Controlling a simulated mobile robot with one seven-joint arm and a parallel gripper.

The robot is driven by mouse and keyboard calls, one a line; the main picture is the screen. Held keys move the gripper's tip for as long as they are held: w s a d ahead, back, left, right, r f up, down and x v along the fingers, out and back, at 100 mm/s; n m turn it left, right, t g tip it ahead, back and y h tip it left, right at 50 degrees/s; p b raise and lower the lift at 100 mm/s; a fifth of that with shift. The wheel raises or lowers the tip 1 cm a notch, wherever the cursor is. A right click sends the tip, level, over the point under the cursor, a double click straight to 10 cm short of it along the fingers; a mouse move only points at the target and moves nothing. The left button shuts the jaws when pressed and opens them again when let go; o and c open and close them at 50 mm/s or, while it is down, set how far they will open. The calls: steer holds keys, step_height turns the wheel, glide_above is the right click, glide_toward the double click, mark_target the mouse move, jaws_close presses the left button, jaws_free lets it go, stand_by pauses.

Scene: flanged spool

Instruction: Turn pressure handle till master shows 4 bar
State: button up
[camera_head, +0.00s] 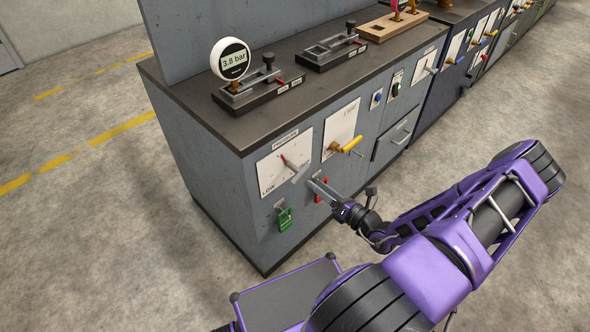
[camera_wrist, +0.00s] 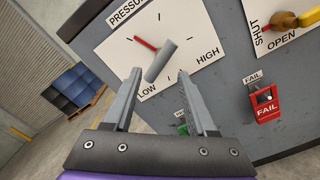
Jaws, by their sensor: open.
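The pressure handle is a grey bar (camera_wrist: 160,62) with a red pointer on a white dial plate (camera_head: 270,180) marked LOW and HIGH, on the front of the grey cabinet. In the wrist view the red pointer angles to the upper left of the dial. The master gauge (camera_head: 231,60) is round and white on the cabinet top and reads 3.8 bar. My gripper (camera_head: 313,183) is in front of the cabinet, just right of the dial. In the wrist view my gripper (camera_wrist: 158,88) is open, its fingers spread around the near end of the grey bar; contact cannot be told.
A valve plate with a yellow handle (camera_head: 352,145) is right of the dial. Slotted fixtures (camera_head: 331,50) stand on the cabinet top. The floor in front is clear.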

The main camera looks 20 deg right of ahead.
mark_target(300, 173)
steer(key=x, duration=0.9)
steer(key=shift+w+a+b, duration=0.15)
steer(key=shift+w+b, duration=0.2)
steer(key=shift+c, duration=0.3)
